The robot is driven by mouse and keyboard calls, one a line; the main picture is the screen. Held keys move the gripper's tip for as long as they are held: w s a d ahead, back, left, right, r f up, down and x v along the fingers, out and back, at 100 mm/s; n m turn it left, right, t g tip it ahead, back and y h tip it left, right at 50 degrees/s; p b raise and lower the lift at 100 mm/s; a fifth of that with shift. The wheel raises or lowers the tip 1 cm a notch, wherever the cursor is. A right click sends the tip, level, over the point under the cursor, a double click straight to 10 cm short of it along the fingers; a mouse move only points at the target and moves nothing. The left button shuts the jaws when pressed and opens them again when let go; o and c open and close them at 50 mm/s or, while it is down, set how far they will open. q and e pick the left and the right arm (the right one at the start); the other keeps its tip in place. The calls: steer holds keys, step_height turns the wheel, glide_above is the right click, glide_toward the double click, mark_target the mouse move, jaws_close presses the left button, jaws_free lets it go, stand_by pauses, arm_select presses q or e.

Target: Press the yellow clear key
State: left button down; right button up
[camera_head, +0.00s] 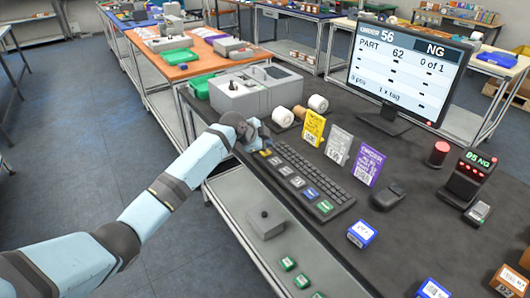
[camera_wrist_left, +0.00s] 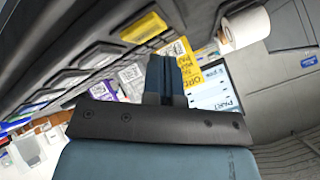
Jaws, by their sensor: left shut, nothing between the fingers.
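The yellow key (camera_head: 265,153) is at the far left end of a row of large keys along the front of the dark keyboard (camera_head: 320,175). In the left wrist view the yellow key (camera_wrist_left: 143,27) shows just above my fingertips. My left gripper (camera_head: 262,142) is shut and empty, right beside the yellow key at the keyboard's left end. Its two fingers (camera_wrist_left: 163,60) are together in the left wrist view. I cannot tell whether the fingertips touch the key. My right gripper is in no view.
Yellow (camera_head: 313,128), grey (camera_head: 338,144) and purple (camera_head: 367,165) cards stand behind the keyboard. A monitor (camera_head: 408,70) showing "NG" is at the back. A grey box machine (camera_head: 255,92) and paper rolls are behind the gripper. A mouse (camera_head: 387,197) and scanner (camera_head: 467,178) are at right.

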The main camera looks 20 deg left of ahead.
mark_target(265, 153)
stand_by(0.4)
arm_select(q)
steer(key=shift+f, duration=0.4)
steer(key=shift+f, duration=0.45)
stand_by(0.8)
steer(key=shift+r, duration=0.1)
steer(key=shift+r+p, duration=0.65)
steer(key=shift+r, duration=0.1)
step_height(265, 153, up, 5)
steer(key=p, duration=0.4)
steer(key=shift+r, duration=0.1)
